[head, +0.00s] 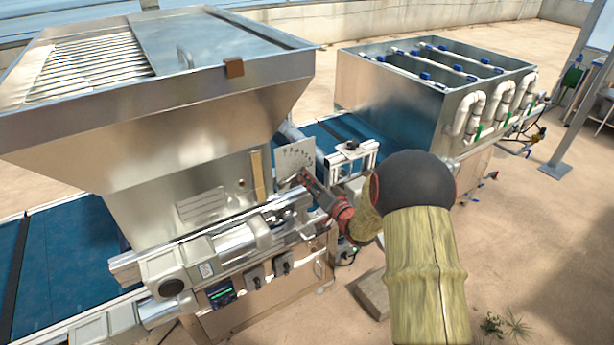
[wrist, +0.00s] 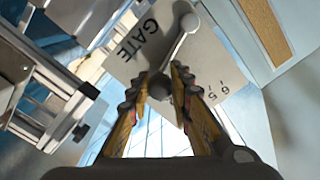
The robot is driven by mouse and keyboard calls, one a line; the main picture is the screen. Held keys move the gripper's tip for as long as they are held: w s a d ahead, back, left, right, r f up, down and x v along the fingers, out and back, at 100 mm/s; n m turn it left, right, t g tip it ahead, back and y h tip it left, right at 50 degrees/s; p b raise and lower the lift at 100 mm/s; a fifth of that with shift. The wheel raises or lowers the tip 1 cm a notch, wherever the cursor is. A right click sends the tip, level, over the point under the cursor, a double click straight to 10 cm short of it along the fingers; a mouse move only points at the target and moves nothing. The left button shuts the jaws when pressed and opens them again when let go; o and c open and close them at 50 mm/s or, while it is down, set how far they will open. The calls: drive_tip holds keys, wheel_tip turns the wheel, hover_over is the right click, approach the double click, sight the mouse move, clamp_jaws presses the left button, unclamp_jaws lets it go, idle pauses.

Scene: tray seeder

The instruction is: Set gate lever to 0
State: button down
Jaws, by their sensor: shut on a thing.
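The gate plate (wrist: 139,58) is a pale panel marked "GATE", with printed scale numbers at its right in the wrist view. The gate lever (wrist: 178,46) is a thin metal rod running from a round pivot near the top down to a dark ball knob (wrist: 159,87). My gripper (wrist: 158,80) is shut on the knob, one ridged finger on each side. A 5 and a 6 show right of the fingers; other numbers, including any 0, are hidden or unreadable. In the head view, the plate (head: 297,157) stands beside the hopper, and my gripper (head: 306,178) covers the lever.
The metal hopper (head: 170,130) rises left of the plate. A clamped rail (head: 225,235) and control box (head: 221,293) lie below it. A small white frame (head: 352,158) stands close on the right. A metal tank with white pipes (head: 430,90) is farther right. Open floor lies at the lower right.

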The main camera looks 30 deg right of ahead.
drive_tip(key=shift+d+f+m, duration=0.1)
drive_tip(key=shift+f+m, duration=0.1)
drive_tip(key=shift+m, duration=0.1)
drive_tip(key=c, duration=1.7)
unclamp_jaws()
drive_tip(key=shift+o, duration=0.6)
drive_tip(key=s, duration=1.2)
drive_tip(key=shift+d, duration=0.2)
